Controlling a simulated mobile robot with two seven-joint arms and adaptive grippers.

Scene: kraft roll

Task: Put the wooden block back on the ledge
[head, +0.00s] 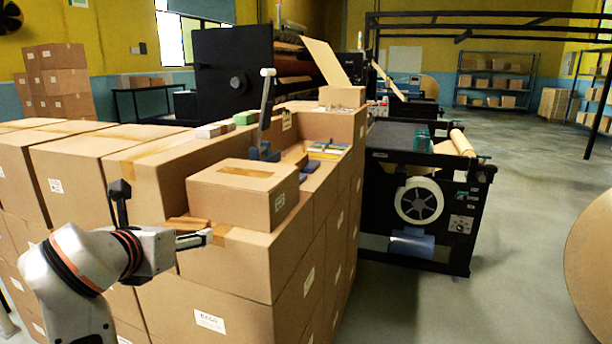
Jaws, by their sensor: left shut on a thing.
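My left gripper (207,237) reaches in from the left at the front edge of the stacked cardboard cartons. It is shut on a brown wooden block (188,222), which shows as a narrow strip just behind the fingers. The fingers and the block are low over the carton top, in front of a closed cardboard box (243,190). I cannot tell whether the block touches the carton top (240,245) below it. The fingers hide part of the block. No clear separate ledge can be made out. My right gripper is not in view.
The closed box stands close behind the gripper. A grey upright post with a blue base (264,153) and flat coloured items (327,149) are farther back on the cartons. A black machine (427,205) stands right of the stack.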

